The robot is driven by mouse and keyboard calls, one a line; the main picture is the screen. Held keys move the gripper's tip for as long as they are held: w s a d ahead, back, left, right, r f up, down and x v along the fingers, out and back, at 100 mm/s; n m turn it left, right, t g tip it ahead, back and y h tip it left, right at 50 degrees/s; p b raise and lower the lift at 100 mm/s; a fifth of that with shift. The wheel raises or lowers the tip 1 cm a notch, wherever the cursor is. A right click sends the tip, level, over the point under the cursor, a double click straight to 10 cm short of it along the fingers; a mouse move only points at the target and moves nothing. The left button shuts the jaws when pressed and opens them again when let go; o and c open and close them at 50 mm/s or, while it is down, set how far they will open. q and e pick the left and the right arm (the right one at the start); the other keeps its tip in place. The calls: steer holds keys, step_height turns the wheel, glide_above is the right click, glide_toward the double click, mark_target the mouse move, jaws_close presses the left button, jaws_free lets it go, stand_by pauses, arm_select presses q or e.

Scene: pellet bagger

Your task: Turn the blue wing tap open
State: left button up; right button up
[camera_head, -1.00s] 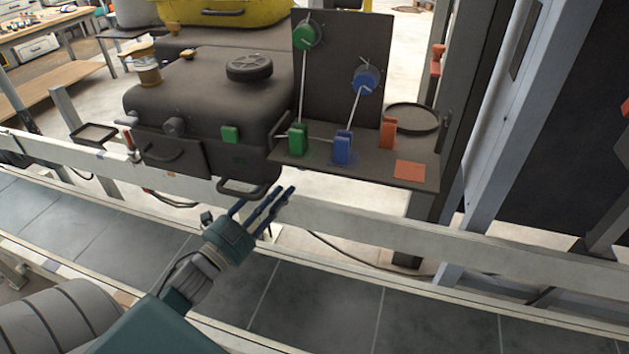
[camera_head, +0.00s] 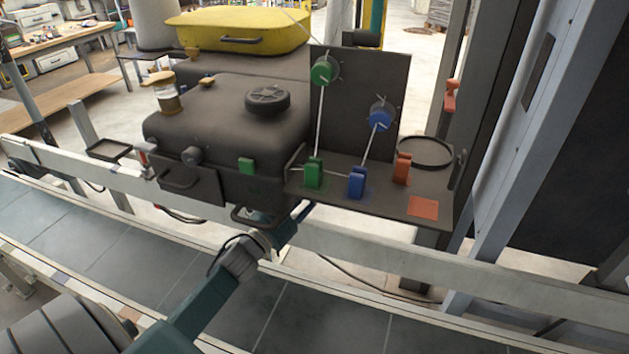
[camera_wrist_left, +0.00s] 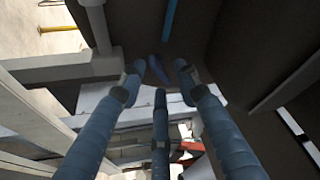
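A small upright blue piece (camera_head: 356,183), shaped like a wing handle, stands on the dark shelf (camera_head: 385,205). A thin rod runs from it up to a round blue knob (camera_head: 381,118) on the upright panel. My left gripper (camera_head: 302,212) is just below the shelf's front left edge, apart from the blue piece; the shelf or handle partly hides its fingers. In the left wrist view the fingers (camera_wrist_left: 158,82) are spread with nothing between them. A dark blue shape (camera_wrist_left: 157,68) shows beyond the tips; I cannot tell what it is. My right gripper is out of view.
A green wing piece (camera_head: 314,172) stands left of the blue one and a red one (camera_head: 401,168) right of it. The dark machine body (camera_head: 215,135) is to the left. A pale rail (camera_head: 350,250) runs below the shelf.

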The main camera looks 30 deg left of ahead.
arm_select(q)
steer(key=shift+c, duration=1)
steer(key=c, duration=0.5)
jaws_close()
steer(key=n+y, duration=0.2)
steer(key=n, duration=0.3)
steer(key=n+t+y+b, duration=0.1)
steer(key=n+y, duration=0.1)
steer(key=n, duration=0.3)
steer(key=n+y+b, duration=0.1)
steer(key=n+y, duration=0.2)
steer(key=n, duration=0.2)
steer(key=shift+d+t, duration=0.2)
steer(key=shift+t, duration=0.1)
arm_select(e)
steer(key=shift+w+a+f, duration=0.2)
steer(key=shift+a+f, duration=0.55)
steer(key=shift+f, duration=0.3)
arm_select(q)
steer(key=shift+n+y, duration=0.3)
steer(key=shift+n, duration=0.1)
